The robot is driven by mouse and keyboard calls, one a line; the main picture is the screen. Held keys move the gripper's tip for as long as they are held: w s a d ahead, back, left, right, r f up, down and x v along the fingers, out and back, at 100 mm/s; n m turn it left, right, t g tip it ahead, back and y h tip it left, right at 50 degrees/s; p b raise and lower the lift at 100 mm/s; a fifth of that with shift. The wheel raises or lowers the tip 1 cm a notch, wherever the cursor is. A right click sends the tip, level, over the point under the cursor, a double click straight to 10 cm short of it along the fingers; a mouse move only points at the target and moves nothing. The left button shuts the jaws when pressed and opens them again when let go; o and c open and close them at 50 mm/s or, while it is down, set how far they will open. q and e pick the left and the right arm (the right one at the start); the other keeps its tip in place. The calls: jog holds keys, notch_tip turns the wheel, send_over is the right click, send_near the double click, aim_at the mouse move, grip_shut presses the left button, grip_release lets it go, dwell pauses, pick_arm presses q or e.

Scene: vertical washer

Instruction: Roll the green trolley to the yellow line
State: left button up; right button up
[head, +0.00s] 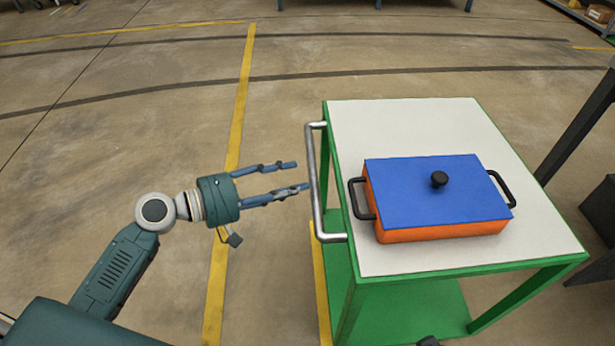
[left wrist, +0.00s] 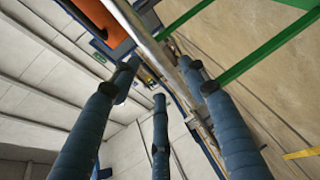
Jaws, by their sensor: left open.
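The green trolley (head: 450,120) with a white top stands right of centre in the head view. Its grey metal handle (head: 316,190) runs along its left side, and it also shows in the left wrist view (left wrist: 140,35). My left gripper (head: 301,176) is open, its fingers pointing right, with the tips close to the handle. I cannot tell whether they touch it. A yellow line (head: 240,100) on the floor runs lengthwise left of the trolley, passing behind my left gripper. My right gripper is not in view.
An orange box (head: 440,231) with a blue lid (head: 430,195), black knob and black side handles sits on the trolley top. A dark post and frame (head: 580,130) stand close on the right. The floor beyond the trolley is clear.

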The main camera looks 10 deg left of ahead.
pick_arm(q)
jog(key=v, duration=0.6)
dwell(0.3)
